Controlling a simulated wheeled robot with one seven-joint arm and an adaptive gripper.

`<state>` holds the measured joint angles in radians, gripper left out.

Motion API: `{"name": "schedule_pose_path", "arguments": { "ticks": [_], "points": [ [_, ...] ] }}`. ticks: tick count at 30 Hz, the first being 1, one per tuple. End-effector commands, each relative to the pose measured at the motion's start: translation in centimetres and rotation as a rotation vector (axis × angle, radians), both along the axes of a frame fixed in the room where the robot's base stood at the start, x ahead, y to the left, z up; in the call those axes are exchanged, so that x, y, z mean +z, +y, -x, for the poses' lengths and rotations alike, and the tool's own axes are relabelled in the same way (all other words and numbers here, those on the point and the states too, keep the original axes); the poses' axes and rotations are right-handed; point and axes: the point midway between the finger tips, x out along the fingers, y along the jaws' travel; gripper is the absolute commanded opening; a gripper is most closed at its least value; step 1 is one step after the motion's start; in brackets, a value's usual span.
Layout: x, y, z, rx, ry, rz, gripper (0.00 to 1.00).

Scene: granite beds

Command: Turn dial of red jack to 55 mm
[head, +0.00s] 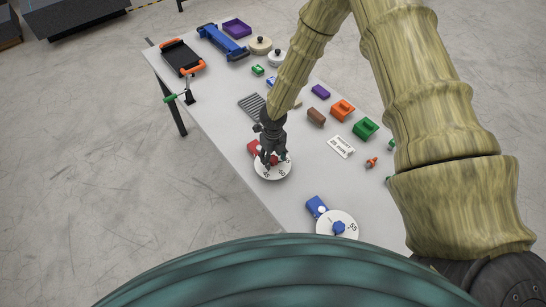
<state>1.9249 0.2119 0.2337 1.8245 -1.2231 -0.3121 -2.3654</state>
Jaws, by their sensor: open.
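The red jack (253,147) sits on the grey table near its left edge, with a round white dial (273,175) on its front side. The dial has dark numbers, too small and partly covered to read surely. My gripper (271,162) points down over the middle of this dial, with its fingers apart around the dial's centre. It hides the dial's hub and part of the red body. I cannot tell whether the fingers touch the knob.
A blue jack (316,206) with a white dial (349,218) and blue knob stands nearer me. A white card (341,146) reading about 25 mm lies to the right. Green (365,128), orange (343,109) and brown (316,116) blocks stand behind it. A slotted grey plate (252,106) lies behind the red jack.

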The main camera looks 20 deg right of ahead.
Motion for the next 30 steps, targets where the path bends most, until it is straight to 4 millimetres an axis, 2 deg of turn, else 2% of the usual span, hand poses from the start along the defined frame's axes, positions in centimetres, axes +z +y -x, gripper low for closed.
{"name": "schedule_pose_path", "arguments": {
  "ticks": [5, 21, 30],
  "points": [
    [0.7, 0.0, -0.1, -0.002, -0.001, 0.0, 0.52],
    [5.5, 0.0, -0.1, -0.004, -0.003, -0.001, 0.52],
    [6.1, 0.0, -0.1, -0.002, -0.001, 0.0, 0.52]
  ]
}}
